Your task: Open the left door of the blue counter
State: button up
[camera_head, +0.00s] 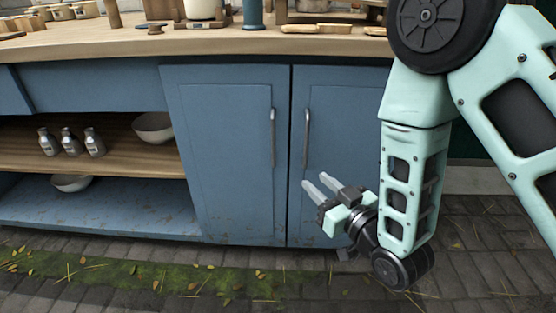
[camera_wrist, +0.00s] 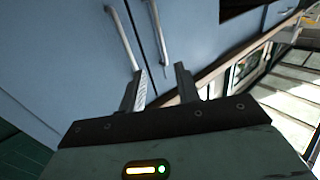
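The blue counter (camera_head: 100,88) has two doors side by side, both shut. Its left door (camera_head: 222,160) carries an upright metal bar handle (camera_head: 273,137) near its right edge. The right door (camera_head: 340,110) has a matching handle (camera_head: 306,138) near its left edge. My gripper (camera_head: 316,180) is open and empty, low in front of the right door, below and right of the left door's handle. In the wrist view, which looks turned over, my gripper (camera_wrist: 160,72) spreads its fingers below both handles; the left door's handle seems the right one (camera_wrist: 158,30). Neither handle is visibly gripped.
Open shelves left of the doors hold several small bottles (camera_head: 70,142) and bowls (camera_head: 153,127). The wooden countertop (camera_head: 210,42) bears pots and utensils. My arm covers part of the right door. The paved floor (camera_head: 210,298) before the left door is clear.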

jog(key=shift+w+b, duration=0.7)
jog(key=shift+b, duration=1.15)
jog(key=b, duration=0.7)
send_near(274, 144)
jog(key=x, duration=0.8)
jog(key=shift+w+r, duration=0.1)
grip_shut()
